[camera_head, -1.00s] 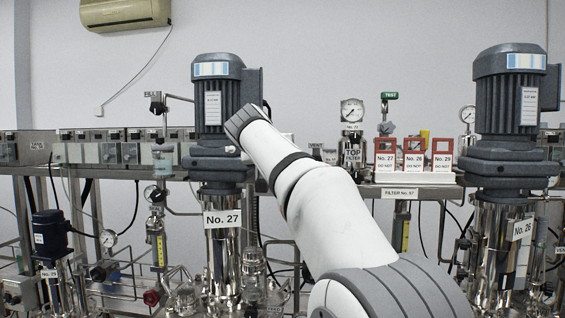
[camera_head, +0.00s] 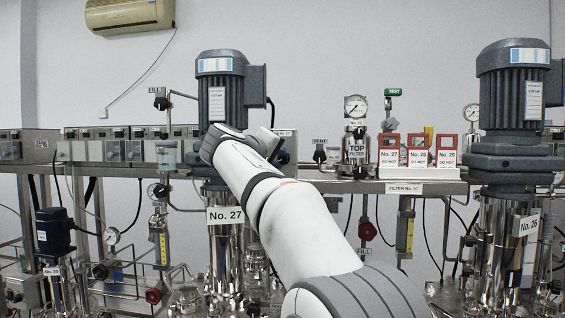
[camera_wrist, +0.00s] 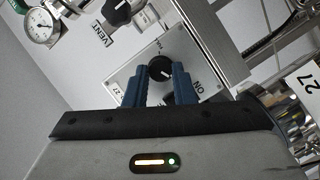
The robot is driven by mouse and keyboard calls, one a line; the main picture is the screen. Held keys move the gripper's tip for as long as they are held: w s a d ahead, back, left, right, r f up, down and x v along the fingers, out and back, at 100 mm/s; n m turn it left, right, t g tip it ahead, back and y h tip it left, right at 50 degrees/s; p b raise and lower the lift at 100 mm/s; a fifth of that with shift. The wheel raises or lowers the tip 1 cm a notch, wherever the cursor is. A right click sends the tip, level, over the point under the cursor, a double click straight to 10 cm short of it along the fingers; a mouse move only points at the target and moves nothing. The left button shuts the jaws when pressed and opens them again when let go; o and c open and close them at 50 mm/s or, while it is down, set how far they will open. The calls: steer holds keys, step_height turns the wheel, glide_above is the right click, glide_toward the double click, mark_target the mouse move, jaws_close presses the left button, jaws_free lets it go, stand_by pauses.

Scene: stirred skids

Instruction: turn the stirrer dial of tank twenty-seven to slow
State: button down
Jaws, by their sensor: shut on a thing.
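A round black dial (camera_wrist: 160,68) sits on a pale plate (camera_wrist: 122,76) in the wrist view. The plate carries the word ON and a partly hidden label ending in 27. My gripper (camera_wrist: 161,70) has its two blue fingers shut on the dial, one on each side. A white mark shows on the dial, but I cannot read a slow setting. Tank No. 27 (camera_head: 225,250), a shiny vessel under a grey motor (camera_head: 222,90), stands left of centre in the head view. My arm crosses in front of it there and hides the gripper and dial.
Another black knob (camera_wrist: 117,12) beside a VENT label and a pressure gauge (camera_wrist: 42,26) are close to the upper left in the wrist view. A metal rail (camera_wrist: 215,40) runs on the right. In the head view, tank No. 26 (camera_head: 510,240) stands at the right.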

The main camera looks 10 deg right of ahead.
steer(key=shift+f+n+h, duration=0.3)
steer(key=shift+n, duration=0.2)
steer(key=c, duration=1.3)
jaws_free()
steer(key=shift+d+r, duration=0.1)
steer(key=shift+o, duration=0.5)
steer(key=shift+r, duration=0.1)
steer(key=shift+s+a+b, duration=0.35)
steer(key=shift+a+b, duration=0.05)
steer(key=shift+b, duration=0.05)
steer(key=b+v, duration=0.2)
steer(key=v, duration=0.4)
steer(key=shift+s+a, duration=0.15)
steer(key=shift+s, duration=0.25)
